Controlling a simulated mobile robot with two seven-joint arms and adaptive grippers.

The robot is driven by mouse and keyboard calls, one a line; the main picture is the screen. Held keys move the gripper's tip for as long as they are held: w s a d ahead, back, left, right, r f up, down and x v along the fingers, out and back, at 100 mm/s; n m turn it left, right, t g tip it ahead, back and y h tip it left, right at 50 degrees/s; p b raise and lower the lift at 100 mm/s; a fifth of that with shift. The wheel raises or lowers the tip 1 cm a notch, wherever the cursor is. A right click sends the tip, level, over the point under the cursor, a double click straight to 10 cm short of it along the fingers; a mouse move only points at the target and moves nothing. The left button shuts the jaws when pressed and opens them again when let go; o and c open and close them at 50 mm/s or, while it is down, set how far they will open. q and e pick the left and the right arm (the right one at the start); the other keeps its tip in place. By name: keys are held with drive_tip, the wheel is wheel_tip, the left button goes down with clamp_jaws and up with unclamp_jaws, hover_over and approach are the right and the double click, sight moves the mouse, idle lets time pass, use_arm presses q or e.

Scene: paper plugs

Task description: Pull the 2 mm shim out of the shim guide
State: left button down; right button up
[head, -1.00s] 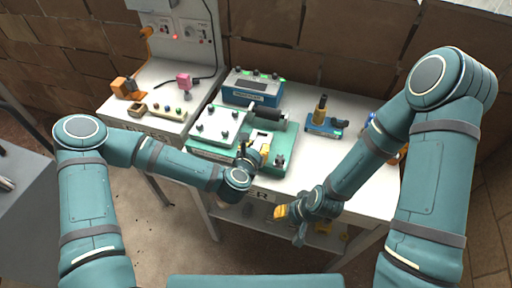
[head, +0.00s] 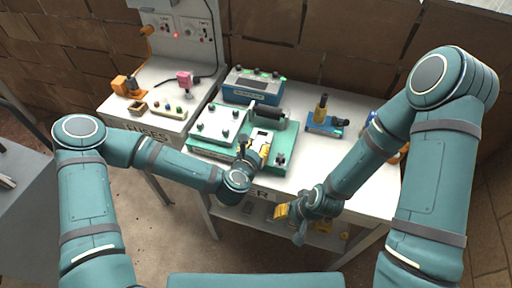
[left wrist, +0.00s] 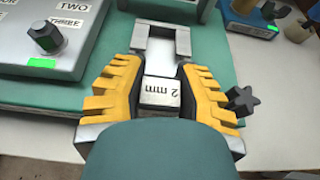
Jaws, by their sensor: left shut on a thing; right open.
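I cannot tell how much of the shim is still inside the guide. In the head view my left gripper (head: 254,151) is over the front of the green fixture (head: 280,160). My right gripper (head: 291,222) is open and empty, off the table's front edge.
A grey plate with dark knobs (head: 222,124) sits on the fixture's left, and a black cylinder (head: 270,114) behind the guide. A blue box (head: 252,86) stands at the back. A star knob (left wrist: 240,101) is close beside the left gripper's right finger.

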use_arm(q)
drive_tip(key=shift+s+a, duration=0.1)
drive_tip(key=shift+s, duration=0.2)
idle(0.4)
drive_tip(key=shift+s+a, duration=0.1)
drive_tip(key=shift+s, duration=0.25)
drive_tip(key=shift+s+a, duration=0.25)
drive_tip(key=shift+s, duration=0.4)
drive_tip(key=shift+s+a, duration=0.1)
drive_tip(key=shift+s, duration=0.2)
drive_tip(key=shift+s+a, duration=0.2)
drive_tip(key=shift+s, duration=0.45)
drive_tip(key=shift+s+a, duration=0.1)
drive_tip(key=shift+s, duration=0.2)
drive_tip(key=shift+s+a, duration=0.2)
drive_tip(key=shift+s, duration=0.35)
